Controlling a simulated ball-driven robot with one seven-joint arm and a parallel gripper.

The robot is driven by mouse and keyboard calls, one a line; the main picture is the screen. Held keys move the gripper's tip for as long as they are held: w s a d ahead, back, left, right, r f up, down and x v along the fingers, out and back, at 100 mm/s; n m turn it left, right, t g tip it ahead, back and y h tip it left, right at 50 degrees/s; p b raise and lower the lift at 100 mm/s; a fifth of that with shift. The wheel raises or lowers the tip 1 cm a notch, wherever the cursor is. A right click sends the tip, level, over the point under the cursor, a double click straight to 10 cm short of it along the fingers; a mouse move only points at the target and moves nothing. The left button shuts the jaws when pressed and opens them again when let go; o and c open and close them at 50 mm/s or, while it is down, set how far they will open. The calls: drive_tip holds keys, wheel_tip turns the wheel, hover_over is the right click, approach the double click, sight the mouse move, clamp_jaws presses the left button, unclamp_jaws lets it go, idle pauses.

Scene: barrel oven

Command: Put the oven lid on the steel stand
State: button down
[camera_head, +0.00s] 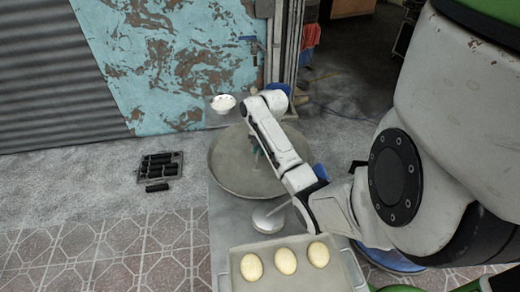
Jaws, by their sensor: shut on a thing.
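A large round grey disc with a raised rim, which I take for the oven lid (228,168), lies flat-looking in the middle of the head view. My arm reaches over its right side. My gripper (256,153) is mostly hidden behind my arm, near the middle of the lid. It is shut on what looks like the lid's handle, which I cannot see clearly. A grey flat metal surface (227,226), perhaps the steel stand, shows below the lid. I cannot tell whether the lid touches it or hangs above it.
A tray (238,285) with three pale loaves stands at the bottom. A small round white dish (267,222) lies just behind it. A white bowl (223,104) stands beyond the lid. A dark rack of black pieces (160,164) lies on the floor at left.

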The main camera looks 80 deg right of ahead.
drive_tip(key=shift+f, duration=0.15)
drive_tip(key=shift+f, duration=0.1)
drive_tip(key=c, duration=1.1)
unclamp_jaws()
drive_tip(key=shift+f, duration=0.1)
